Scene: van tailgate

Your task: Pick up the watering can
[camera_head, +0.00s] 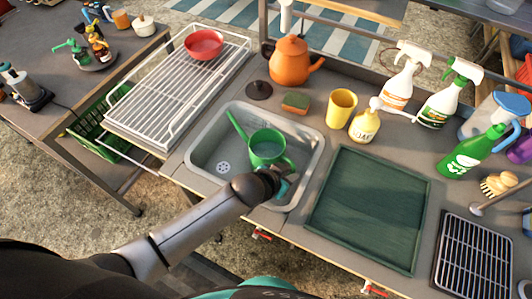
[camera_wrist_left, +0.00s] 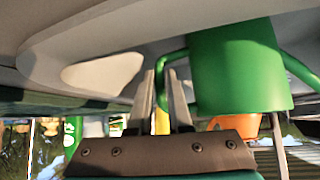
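The green watering can (camera_head: 267,148) stands in the grey sink basin (camera_head: 205,150), its long spout pointing up and left in the head view. My left gripper (camera_head: 284,188) is in the basin at the near right side of the can, mostly hidden by its own wrist. In the left wrist view the can's body (camera_wrist_left: 240,68) fills the upper right. The fingers of my left gripper (camera_wrist_left: 164,82) are parted there, with the can's curved handle at the gap between their tips. Contact cannot be made out. My right gripper is out of view.
An orange kettle (camera_head: 290,62), a sponge (camera_head: 295,102), a yellow cup (camera_head: 342,105) and a soap bottle (camera_head: 365,124) stand behind the sink. A dish rack (camera_head: 165,100) with a red bowl (camera_head: 204,44) is left. A bare dark green tray (camera_head: 368,207) lies right.

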